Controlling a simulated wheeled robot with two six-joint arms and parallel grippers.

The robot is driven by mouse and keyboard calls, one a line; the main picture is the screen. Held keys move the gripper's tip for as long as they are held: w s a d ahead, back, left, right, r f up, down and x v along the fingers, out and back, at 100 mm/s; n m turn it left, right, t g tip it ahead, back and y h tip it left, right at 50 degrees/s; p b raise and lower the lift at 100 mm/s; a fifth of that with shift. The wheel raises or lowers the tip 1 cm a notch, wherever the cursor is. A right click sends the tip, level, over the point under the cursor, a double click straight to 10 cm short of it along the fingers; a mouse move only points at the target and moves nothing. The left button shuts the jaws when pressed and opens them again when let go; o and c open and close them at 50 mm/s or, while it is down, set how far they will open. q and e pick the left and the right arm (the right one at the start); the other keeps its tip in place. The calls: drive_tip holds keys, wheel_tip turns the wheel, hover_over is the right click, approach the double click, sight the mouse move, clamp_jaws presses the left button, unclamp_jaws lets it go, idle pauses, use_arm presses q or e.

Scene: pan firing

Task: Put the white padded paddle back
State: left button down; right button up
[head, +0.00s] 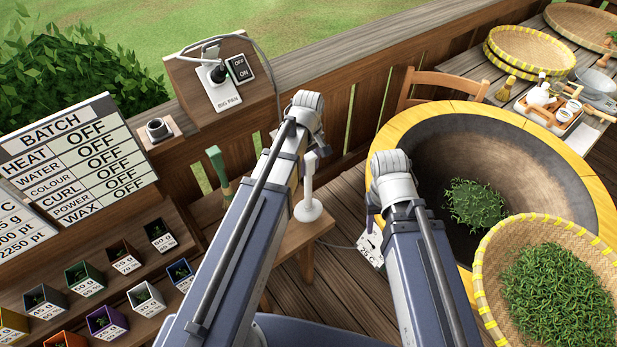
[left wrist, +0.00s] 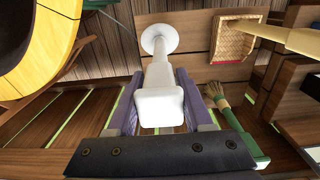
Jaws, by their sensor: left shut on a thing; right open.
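The white padded paddle (head: 308,208) has a round flat pad at its lower end and a pale handle above. My left gripper (head: 312,160) is shut on its handle and holds it upright, pad down, over the small wooden stand (head: 290,238). I cannot tell whether the pad touches the stand. In the left wrist view the paddle (left wrist: 160,75) runs away from between the purple fingers of my left gripper (left wrist: 158,108), its pad at the far end. My right gripper (head: 371,208) is open at the near left rim of the big pan, its fingers partly hidden.
The big pan (head: 445,140) holds tea leaves. A woven basket (head: 560,228) of leaves overlaps its front right. A green-handled brush (head: 218,170) stands left of my left arm; it also shows in the left wrist view (left wrist: 240,130). A tag (head: 370,248) hangs by the pan.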

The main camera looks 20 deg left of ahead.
sight(309, 175)
use_arm(q)
wheel_tip(309, 175, down, 5)
drive_tip(key=b, duration=0.4)
drive_tip(key=shift+r, duration=0.3)
drive_tip(key=shift+c, duration=1.5)
unclamp_jaws()
